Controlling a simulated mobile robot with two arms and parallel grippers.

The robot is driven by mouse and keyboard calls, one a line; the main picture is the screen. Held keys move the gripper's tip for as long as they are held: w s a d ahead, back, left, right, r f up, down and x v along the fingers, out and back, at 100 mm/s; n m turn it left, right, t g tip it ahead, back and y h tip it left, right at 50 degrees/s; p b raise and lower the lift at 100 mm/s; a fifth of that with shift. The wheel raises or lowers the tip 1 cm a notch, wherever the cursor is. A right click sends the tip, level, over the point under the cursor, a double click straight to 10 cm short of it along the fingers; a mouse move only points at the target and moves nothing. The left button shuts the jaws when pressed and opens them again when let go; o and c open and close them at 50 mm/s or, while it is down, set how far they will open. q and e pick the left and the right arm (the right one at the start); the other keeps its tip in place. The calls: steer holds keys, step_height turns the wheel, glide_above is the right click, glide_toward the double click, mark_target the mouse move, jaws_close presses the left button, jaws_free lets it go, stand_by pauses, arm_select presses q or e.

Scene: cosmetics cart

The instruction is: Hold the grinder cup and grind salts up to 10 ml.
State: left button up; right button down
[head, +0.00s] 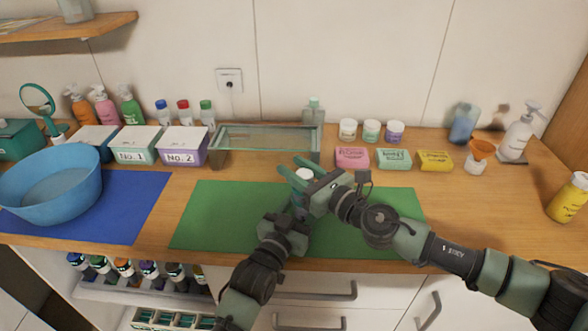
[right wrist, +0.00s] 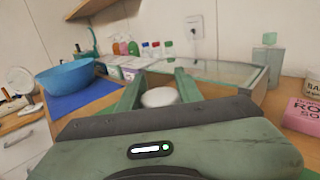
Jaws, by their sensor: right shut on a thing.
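My right gripper (head: 303,176) is above the green mat (head: 207,215). It is shut on a small white round-topped thing (right wrist: 160,97), which seems to be the grinder. In the head view its white top (head: 302,174) shows between the green fingers, and its lower part is hidden. My left gripper (head: 285,228) is just below and left of the right one, close against it. Its fingers are hidden, so I cannot tell if it holds a cup. No salts or level mark can be made out.
A glass-topped box (head: 262,143) stands behind the mat. Boxes No. 1 (head: 137,156) and No. 2 (head: 184,147) and a blue bowl (head: 55,188) on a blue mat (head: 130,215) are left. Soap boxes (head: 393,159), jars and bottles stand right. The green mat's ends are clear.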

steer(key=shift+r+m+t+h, duration=0.1)
steer(key=shift+m+t+h, duration=0.4)
steer(key=shift+t+h, duration=0.1)
steer(key=shift+d, duration=0.1)
steer(key=c, duration=0.9)
jaws_free()
steer(key=shift+f, duration=0.2)
steer(key=shift+c, duration=0.2)
steer(key=shift+d, duration=0.1)
steer(key=v, duration=1.2)
steer(key=shift+s, duration=0.1)
